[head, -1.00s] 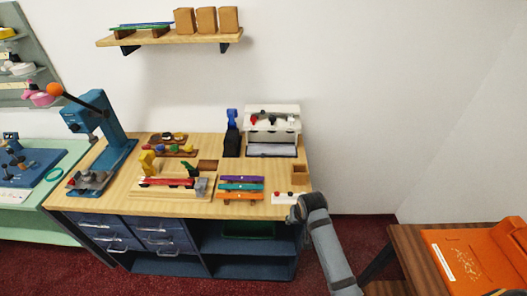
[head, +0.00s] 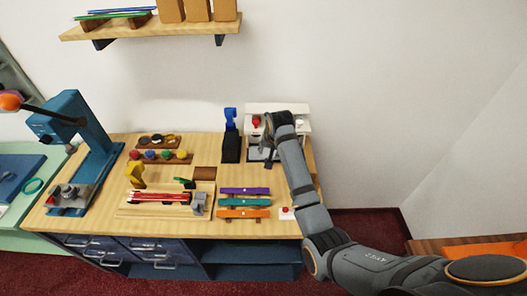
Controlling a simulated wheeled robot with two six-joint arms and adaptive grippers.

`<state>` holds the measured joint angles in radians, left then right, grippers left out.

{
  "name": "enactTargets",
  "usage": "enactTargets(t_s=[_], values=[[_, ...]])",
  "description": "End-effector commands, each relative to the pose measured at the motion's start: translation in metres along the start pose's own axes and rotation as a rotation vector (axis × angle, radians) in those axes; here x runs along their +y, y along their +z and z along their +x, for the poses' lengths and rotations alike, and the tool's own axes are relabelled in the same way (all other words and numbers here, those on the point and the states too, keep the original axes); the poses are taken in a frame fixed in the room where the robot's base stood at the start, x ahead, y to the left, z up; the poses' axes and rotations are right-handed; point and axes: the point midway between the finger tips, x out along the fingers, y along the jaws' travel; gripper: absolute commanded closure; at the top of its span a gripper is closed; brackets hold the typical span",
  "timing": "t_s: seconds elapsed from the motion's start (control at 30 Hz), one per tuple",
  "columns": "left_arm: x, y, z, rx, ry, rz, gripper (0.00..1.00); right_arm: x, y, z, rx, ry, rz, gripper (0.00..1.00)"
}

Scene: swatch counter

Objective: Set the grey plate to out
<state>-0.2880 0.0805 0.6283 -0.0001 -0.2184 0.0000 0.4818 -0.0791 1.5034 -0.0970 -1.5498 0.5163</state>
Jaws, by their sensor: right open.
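A flat grey plate (head: 254,155) lies at the foot of a white unit (head: 262,108) at the back right of the counter. Much of the plate is hidden behind my right gripper and forearm, so how far out it sits is not clear. My right gripper (head: 268,152) is open and small in the view, over or just in front of the plate. Whether it touches the plate cannot be told. A red knob (head: 256,122) and a pale knob (head: 299,123) show on the unit. My left gripper is not in view.
A dark blue stand (head: 230,145) is left of the white unit. Purple, teal and orange bars (head: 244,213) and a small white box with a red button (head: 287,213) lie nearer the front. A blue lever press (head: 85,140) stands left. The wooden shelf (head: 150,28) hangs above.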

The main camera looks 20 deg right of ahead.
Motion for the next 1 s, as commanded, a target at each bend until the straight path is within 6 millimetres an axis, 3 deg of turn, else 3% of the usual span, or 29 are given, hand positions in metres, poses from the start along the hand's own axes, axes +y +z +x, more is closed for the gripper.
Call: enactTargets(t_s=[0.17,0.43,0.57,0.7,0.8,1.0], values=[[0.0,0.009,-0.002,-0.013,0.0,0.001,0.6,0.0,0.0,0.006,-0.002,0.002,0.001,0.55],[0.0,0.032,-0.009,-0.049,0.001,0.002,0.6,0.001,0.0,0.058,-0.004,0.003,0.001,0.55],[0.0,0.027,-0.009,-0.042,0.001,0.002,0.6,0.001,0.001,0.083,-0.003,0.002,0.001,0.55],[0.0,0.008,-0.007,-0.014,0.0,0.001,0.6,0.0,0.0,0.099,-0.002,0.001,0.0,0.55],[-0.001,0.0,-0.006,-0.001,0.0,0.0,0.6,0.0,0.0,0.104,-0.001,0.0,0.0,0.55],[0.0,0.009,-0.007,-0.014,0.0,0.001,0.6,0.0,0.0,0.105,0.0,0.0,0.001,0.55]])
